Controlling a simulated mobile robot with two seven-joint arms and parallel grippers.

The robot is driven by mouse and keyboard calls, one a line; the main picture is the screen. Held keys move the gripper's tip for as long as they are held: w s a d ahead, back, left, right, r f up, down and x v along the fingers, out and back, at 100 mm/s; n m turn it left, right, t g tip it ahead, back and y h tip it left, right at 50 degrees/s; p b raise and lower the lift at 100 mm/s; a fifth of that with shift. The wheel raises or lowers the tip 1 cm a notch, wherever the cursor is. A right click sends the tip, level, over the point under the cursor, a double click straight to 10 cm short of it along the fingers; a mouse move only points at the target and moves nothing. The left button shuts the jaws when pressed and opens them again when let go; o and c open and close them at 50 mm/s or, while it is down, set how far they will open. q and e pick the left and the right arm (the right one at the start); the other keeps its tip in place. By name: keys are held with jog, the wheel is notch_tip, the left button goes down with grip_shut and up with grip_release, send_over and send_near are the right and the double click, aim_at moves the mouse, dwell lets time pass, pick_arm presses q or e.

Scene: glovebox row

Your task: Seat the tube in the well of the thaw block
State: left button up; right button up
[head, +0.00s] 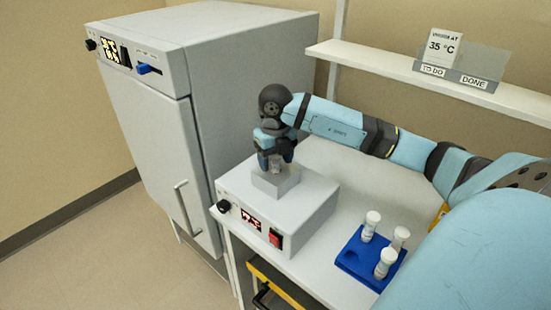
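My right gripper (275,160) points down over the metal thaw block (275,184), which sits on top of a grey heater unit (268,231). A small pale tube (275,168) shows between its fingertips, and the fingers look closed on it. The tube's upper part is hidden by the gripper. Its lower end is at the top of the block, and I cannot tell how deep it sits in the well. My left gripper is not in view.
A blue rack (352,263) with several white-capped tubes (387,262) stands on the white bench (325,290). A tall grey cabinet (150,150) stands at the left. A shelf (385,67) with a "35 °C" card (442,47) runs behind my arm.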

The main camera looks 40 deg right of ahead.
notch_tip(320, 180, up, 12)
jog(key=shift+r+b, duration=0.25)
jog(key=shift+b, duration=0.05)
jog(key=shift+f, duration=0.15)
dwell(0.7)
